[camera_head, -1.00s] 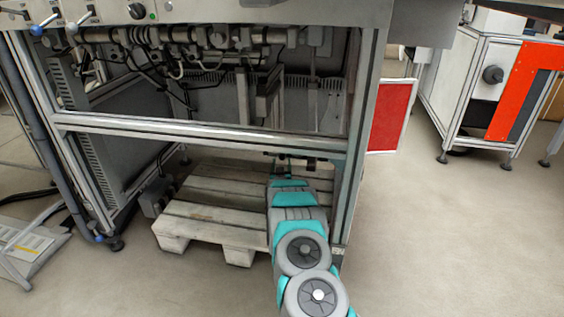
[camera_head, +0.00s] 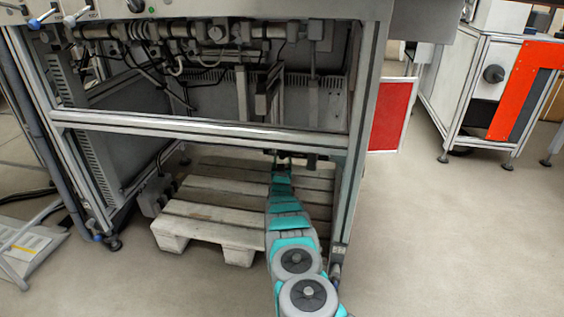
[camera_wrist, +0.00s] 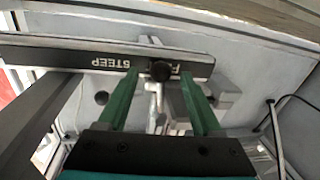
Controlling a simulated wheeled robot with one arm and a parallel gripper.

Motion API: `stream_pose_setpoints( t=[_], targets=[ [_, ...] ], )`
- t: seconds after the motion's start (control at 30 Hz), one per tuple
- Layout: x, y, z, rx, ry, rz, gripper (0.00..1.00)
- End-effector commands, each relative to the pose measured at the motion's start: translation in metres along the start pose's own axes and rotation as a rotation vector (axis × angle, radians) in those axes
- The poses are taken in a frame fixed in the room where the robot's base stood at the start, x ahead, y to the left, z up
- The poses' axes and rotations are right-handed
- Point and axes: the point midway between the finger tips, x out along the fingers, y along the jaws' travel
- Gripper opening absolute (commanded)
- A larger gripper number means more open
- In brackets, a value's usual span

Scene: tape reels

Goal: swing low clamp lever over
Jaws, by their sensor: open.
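In the wrist view my gripper (camera_wrist: 160,84) is open, its two green fingers apart and nothing held between them. A round black knob (camera_wrist: 161,71) shows between the fingertips, in front of a dark bar with white lettering (camera_wrist: 60,52). A pale metal rod below the knob may be the clamp lever, but I cannot tell for sure. In the head view my gripper (camera_head: 283,157) is small and dark, under the frame's horizontal crossbar (camera_head: 200,127).
A wooden pallet (camera_head: 205,226) lies on the floor under the machine frame, left of my arm. The frame's right post (camera_head: 362,150) stands close on the right. A red panel (camera_head: 391,115) is beyond it. The floor at right is clear.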

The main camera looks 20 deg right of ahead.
Motion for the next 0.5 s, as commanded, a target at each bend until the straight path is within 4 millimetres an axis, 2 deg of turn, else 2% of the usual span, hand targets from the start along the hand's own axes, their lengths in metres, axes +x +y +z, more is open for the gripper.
stream_pose_setpoints(
  t=[0.5],
  targets=[
    [0.0091, -0.0008, 0.0008, 0.0, -0.002, -0.002, 0.67]
  ],
)
